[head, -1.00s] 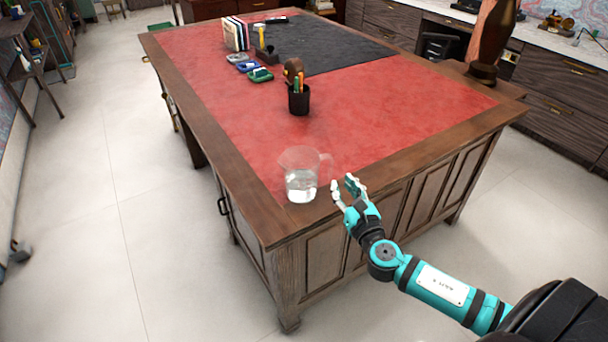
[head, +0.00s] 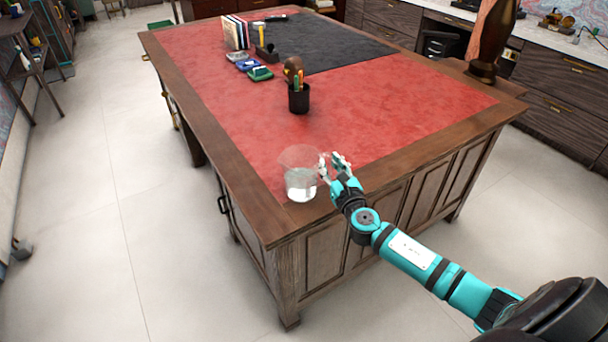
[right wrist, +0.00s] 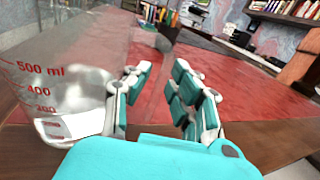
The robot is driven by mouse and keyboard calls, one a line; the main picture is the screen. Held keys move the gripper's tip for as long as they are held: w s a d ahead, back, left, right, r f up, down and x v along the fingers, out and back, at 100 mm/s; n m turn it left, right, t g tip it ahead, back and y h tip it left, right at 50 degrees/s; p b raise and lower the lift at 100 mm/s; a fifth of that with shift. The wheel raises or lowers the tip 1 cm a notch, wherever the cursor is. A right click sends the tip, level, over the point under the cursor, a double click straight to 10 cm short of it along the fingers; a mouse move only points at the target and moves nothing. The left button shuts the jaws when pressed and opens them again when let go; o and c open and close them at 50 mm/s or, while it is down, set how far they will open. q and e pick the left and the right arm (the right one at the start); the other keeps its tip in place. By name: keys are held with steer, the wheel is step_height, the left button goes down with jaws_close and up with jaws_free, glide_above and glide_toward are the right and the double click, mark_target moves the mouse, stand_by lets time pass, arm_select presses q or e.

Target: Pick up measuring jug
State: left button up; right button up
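The clear measuring jug (head: 299,183) stands upright near the front corner of the desk, with some clear liquid in it. In the right wrist view the jug (right wrist: 55,85) fills the left side, its red millilitre marks showing. My right gripper (head: 332,166) is at the jug's right side, where the handle is. In the right wrist view my right gripper (right wrist: 160,88) has its fingers apart, one finger overlapping the jug's edge. Part of the handle shows beyond the fingertips; I cannot tell whether they touch it. My left gripper is not in view.
The desk (head: 400,168) has a red leather top and wooden rim. A black pen cup (head: 299,98) stands behind the jug. Small coloured items (head: 260,73), books (head: 235,32) and a black mat (head: 320,45) are farther back. The red surface right of the cup is clear.

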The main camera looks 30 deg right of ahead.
jaws_close()
steer(key=shift+r, duration=0.15)
stand_by(0.4)
